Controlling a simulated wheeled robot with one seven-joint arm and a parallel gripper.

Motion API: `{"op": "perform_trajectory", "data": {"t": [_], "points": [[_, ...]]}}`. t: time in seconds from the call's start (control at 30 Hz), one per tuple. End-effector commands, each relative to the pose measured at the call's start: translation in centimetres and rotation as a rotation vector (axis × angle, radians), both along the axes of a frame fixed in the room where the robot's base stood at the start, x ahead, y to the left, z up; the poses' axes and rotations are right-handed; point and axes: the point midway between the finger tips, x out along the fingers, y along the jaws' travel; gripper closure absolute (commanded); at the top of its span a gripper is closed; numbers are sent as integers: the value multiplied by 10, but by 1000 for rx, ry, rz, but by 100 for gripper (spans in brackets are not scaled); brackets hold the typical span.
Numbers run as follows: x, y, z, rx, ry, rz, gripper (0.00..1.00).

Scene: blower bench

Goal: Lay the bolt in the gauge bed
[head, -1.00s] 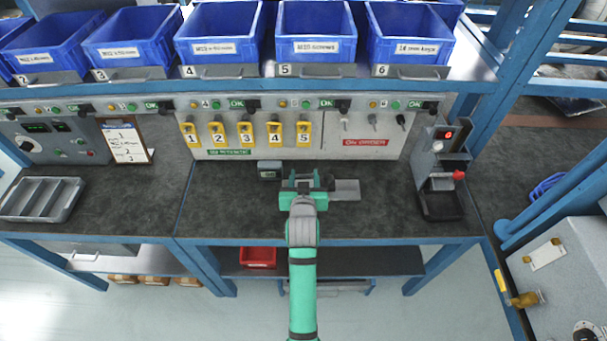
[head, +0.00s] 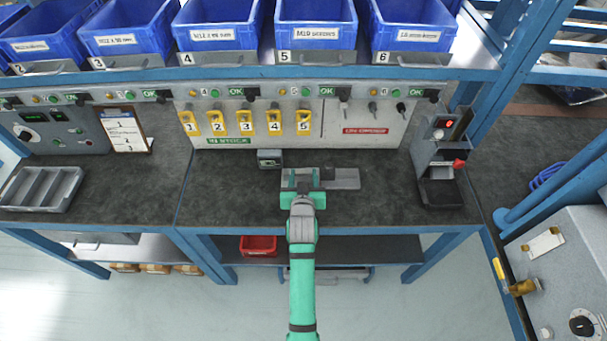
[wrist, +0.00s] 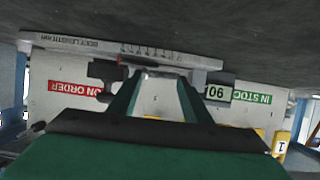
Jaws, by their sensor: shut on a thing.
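My gripper (head: 301,181) is over the left part of the gauge bed (head: 347,179), a flat grey plate on the bench. In the wrist view, my gripper's green fingers (wrist: 155,78) close together in front of the gauge bed (wrist: 185,56), which shows a printed length scale and appears upside down. My gripper is shut on the bolt, but the fingers hide most or all of it. A dark piece shows just left of the fingers in the wrist view; I cannot tell whether it is bolt or gauge. Contact between bolt and bed cannot be seen.
A small digital readout (head: 269,158) stands left behind the gauge bed. A grey device with a red knob (head: 440,165) stands to the right. Yellow numbered tags (head: 246,122) hang on the back panel, below blue bins (head: 315,25).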

Motion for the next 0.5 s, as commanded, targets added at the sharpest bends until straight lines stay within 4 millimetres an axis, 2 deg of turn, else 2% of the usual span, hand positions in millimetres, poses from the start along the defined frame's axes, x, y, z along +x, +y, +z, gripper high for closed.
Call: {"op": "perform_trajectory", "data": {"t": [0.37,0.4,0.47,0.5], "points": [[0,0,0,0,0,0,78],[0,0,0,0,0,0,49],[0,0,0,0,0,0,34],[0,1,0,0,0,1,34]]}}
